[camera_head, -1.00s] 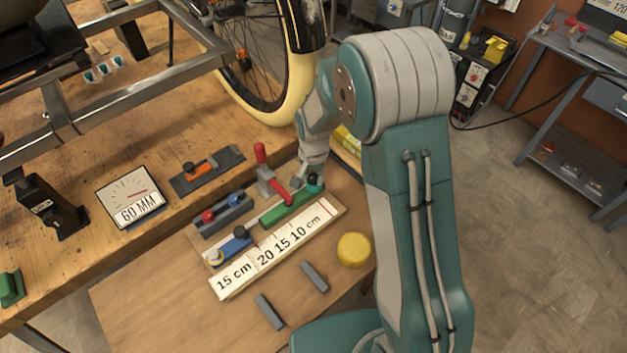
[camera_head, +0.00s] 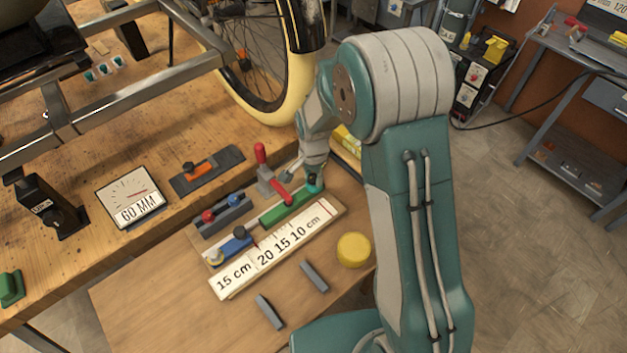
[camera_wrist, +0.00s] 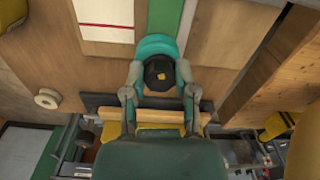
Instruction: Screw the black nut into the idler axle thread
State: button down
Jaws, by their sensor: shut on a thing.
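The black nut (camera_wrist: 158,74), with a small yellow spot in its middle, sits between the fingers of my gripper (camera_wrist: 160,92) in the wrist view. The fingers hold it from both sides. A teal rounded part (camera_wrist: 155,43) lies right at the nut, at the end of the green bar. In the head view my gripper (camera_head: 302,176) is low over the right end of the green bar (camera_head: 290,208), at the teal part (camera_head: 315,184). The idler axle thread cannot be made out, and how far the nut sits on it cannot be told.
A red-handled clamp (camera_head: 265,172) stands just left of my gripper. A scale board (camera_head: 275,250), a blue slider (camera_head: 232,248) and a yellow round knob (camera_head: 354,250) are nearby. The wheel (camera_head: 290,95) rises behind.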

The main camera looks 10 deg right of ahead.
jog(key=shift+s+f+m, duration=0.25)
jog(key=shift+f+m, duration=0.05)
jog(key=shift+f, duration=0.05)
jog(key=shift+m, duration=0.7)
jog(key=c, duration=0.7)
grip_release()
jog(key=shift+w+a, duration=0.1)
jog(key=shift+w+r+n, duration=0.1)
jog(key=shift+n, duration=0.8)
jog(key=shift+n, duration=0.8)
